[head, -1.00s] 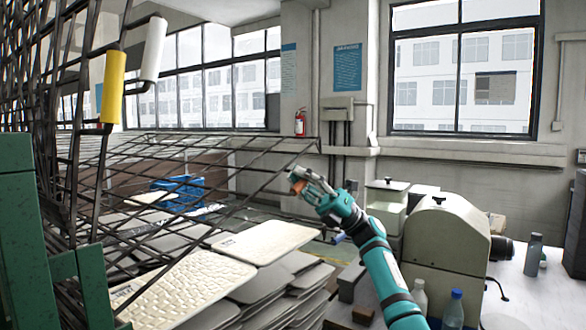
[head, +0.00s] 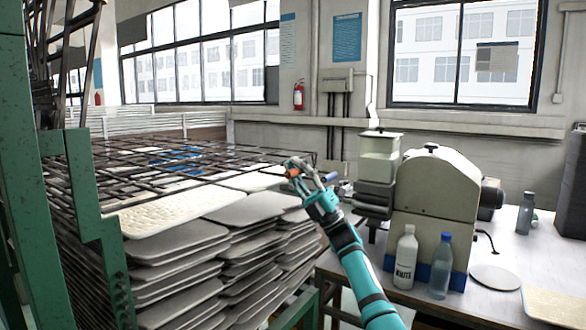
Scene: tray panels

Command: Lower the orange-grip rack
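The orange-grip rack (head: 133,175) is a dark wire mesh panel, lying close to level over the stacked trays in the head view. Its orange grip (head: 291,171) is at the rack's right corner, mostly covered by my fingers. My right gripper (head: 296,169) is shut around this grip, its teal arm coming up from the bottom right. Whether the mesh rests on the trays or hangs just above them I cannot tell. My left gripper is not in view.
Stacks of pale trays (head: 240,245) stand under the mesh. Other dark racks (head: 62,45) stand raised at upper left, by a green frame (head: 88,190). At right, a table holds a beige machine (head: 436,195), a white bottle (head: 405,258) and a blue-capped bottle (head: 441,266).

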